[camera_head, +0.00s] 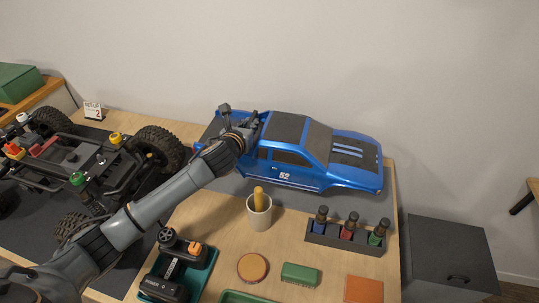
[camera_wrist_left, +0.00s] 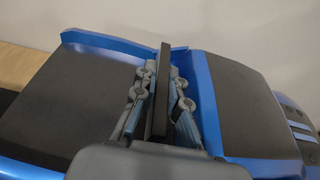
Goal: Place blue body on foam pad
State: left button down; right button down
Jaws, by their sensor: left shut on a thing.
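The blue body (camera_head: 320,150), a truck shell with dark roof, bed and hood panels and the number 52 on its side, is at the back right of the bench. A dark grey pad (camera_head: 232,187), which looks like the foam pad, shows below its near side. I cannot tell whether the body touches it. My left gripper (camera_head: 243,127) is at the body's bed, behind the cab. In the left wrist view, the fingers (camera_wrist_left: 155,92) are shut on a thin dark upright part of the blue body (camera_wrist_left: 208,100). My right gripper is not in view.
The wheeled chassis (camera_head: 75,160) stands at the left on a dark mat. In front of the body are a grey cup (camera_head: 259,214) with a yellow handle, a rack of bottles (camera_head: 347,236) and a controller (camera_head: 175,270) in a green tray. A dark cabinet (camera_head: 450,255) stands right of the bench.

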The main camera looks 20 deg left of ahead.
pick_arm(q)
notch_tip(320, 180, down, 6)
jog(key=shift+f, duration=0.15)
dwell(0.3)
jog(key=c, duration=1.4)
grip_release()
jog(key=shift+f, duration=0.15)
jog(key=shift+r, duration=0.2)
jog(key=v, duration=1.2)
